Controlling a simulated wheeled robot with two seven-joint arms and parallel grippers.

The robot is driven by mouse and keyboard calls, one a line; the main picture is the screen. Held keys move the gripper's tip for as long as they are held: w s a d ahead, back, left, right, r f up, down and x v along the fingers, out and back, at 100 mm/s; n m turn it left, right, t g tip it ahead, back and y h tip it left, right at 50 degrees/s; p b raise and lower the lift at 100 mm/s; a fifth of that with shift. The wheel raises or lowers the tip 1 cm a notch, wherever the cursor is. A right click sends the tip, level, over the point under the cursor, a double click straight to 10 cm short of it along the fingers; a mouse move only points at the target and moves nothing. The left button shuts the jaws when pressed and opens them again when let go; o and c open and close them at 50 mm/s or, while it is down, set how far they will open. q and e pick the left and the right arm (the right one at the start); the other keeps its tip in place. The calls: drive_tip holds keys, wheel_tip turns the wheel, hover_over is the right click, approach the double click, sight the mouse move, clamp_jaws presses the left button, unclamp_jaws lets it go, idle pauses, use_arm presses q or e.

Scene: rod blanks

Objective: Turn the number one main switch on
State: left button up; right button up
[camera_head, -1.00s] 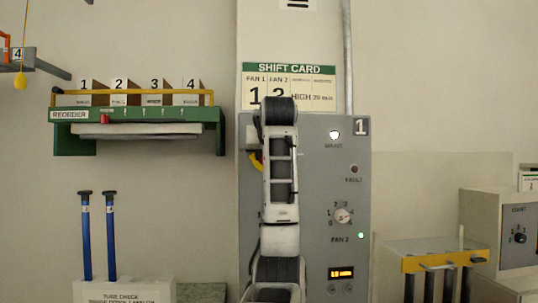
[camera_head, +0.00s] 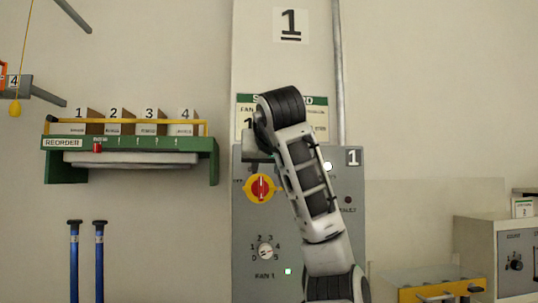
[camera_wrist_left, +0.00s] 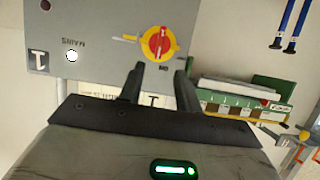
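The number one main switch (camera_head: 260,188) is a red handle on a yellow disc at the left of the grey panel (camera_head: 215,0) marked 1. Its handle stands about upright in the head view. It also shows in the left wrist view (camera_wrist_left: 158,44), where the picture is turned over. My left gripper (camera_wrist_left: 160,82) is open, its two dark fingers apart with nothing between them. It appears above the switch, clear of the handle. In the head view my wrist hides most of it. The round white mains lamp (camera_head: 328,167) is lit. My right gripper is out of view.
Below the switch are the fan 1 dial (camera_head: 265,251) and a lit green lamp (camera_head: 288,271). A green reorder shelf (camera_head: 130,143) is left of the panel, with blue-handled tools (camera_head: 99,262) below. A yellow-edged stand (camera_head: 425,292) is at lower right.

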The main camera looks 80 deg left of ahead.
use_arm(q)
drive_tip(key=shift+v, duration=2.2)
drive_tip(key=shift+a, duration=0.1)
